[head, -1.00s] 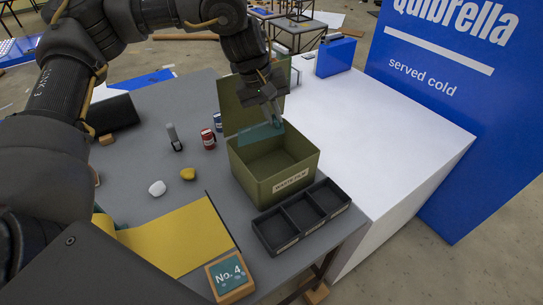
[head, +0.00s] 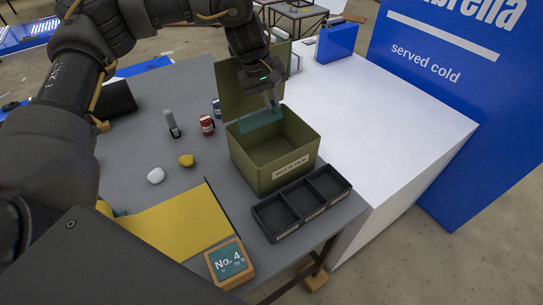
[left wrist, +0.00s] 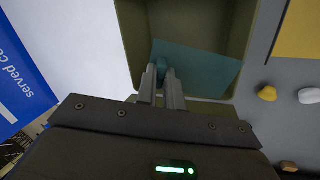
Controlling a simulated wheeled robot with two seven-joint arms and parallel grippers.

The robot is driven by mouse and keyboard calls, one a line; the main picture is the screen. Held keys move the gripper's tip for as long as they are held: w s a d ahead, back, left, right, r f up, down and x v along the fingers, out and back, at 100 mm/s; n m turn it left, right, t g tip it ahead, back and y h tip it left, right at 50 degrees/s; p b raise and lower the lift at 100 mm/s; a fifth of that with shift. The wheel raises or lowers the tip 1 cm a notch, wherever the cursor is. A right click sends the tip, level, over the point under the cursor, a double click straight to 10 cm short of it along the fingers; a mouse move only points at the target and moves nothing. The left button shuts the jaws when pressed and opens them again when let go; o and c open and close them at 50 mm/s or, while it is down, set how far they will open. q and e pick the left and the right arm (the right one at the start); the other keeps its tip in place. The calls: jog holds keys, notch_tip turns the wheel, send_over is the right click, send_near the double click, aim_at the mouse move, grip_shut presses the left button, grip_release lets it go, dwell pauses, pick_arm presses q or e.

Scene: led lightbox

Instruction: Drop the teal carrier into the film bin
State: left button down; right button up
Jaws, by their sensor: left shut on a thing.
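The teal carrier (head: 262,121) is a thin flat teal sheet. My left gripper (head: 269,98) is shut on its upper edge and holds it over the back part of the olive film bin (head: 262,180). The bin's lid stands open behind, and its front label is small and hard to read. In the left wrist view the carrier (left wrist: 200,70) hangs from the gripper's fingertips (left wrist: 162,78) across the bin's opening (left wrist: 128,35). I cannot tell whether its lower edge is below the rim. My right gripper is not in view.
A black three-compartment tray (head: 302,204) stands in front of the bin. Cans (head: 207,125), a grey upright tool (head: 172,124), a white lump (head: 155,176) and a yellow lump (head: 186,160) lie to the left. A yellow sheet (head: 180,225) and a "No. 4" block (head: 230,263) are nearer.

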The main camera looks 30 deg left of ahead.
pick_arm(q)
jog(key=shift+f, duration=0.35)
jog(key=c, duration=1.4)
grip_release()
jog(key=shift+c, duration=0.2)
jog(key=shift+r, duration=0.1)
jog(key=shift+r, duration=0.25)
jog(key=b+v, duration=0.1)
jog(key=v, duration=0.9)
